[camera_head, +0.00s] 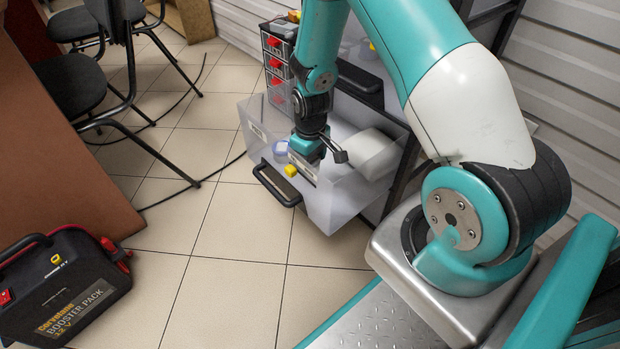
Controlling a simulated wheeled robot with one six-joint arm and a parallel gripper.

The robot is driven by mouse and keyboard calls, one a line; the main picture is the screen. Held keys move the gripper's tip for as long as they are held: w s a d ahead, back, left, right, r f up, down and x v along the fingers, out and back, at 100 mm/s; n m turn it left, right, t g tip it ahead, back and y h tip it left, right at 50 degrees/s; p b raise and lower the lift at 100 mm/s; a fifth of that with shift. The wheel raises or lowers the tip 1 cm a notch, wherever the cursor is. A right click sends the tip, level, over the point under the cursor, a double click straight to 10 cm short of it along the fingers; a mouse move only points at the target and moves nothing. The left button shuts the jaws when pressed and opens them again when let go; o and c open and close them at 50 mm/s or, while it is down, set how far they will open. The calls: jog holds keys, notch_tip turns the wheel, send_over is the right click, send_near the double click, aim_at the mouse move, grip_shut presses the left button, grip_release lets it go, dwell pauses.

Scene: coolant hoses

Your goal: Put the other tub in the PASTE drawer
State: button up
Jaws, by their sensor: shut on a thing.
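A clear drawer (338,204) is pulled out, with a dark handle (277,185) and a pale label on its front; I cannot read the label. My gripper (309,157) points down into the drawer, just behind its front wall. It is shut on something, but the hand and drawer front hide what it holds. A small round tub with a blue-violet rim (281,148) shows left of the gripper. A small yellow thing (291,170) shows near the handle. A large white rounded thing (371,153) lies in the drawer right of the gripper.
A black booster pack (65,287) sits on the floor at left, beside a brown panel. Black chairs (75,85) and a cable are at back left. Tiled floor before the drawer is clear.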

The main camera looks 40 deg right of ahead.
jog(key=shift+f+b, duration=1.05)
jog(key=shift+f, duration=1.25)
jog(key=shift+f, duration=0.2)
jog(key=o, duration=1)
notch_tip(320, 180, up, 12)
jog(key=p, duration=0.6)
jog(key=shift+r+p, duration=0.2)
jog(key=shift+p, duration=0.15)
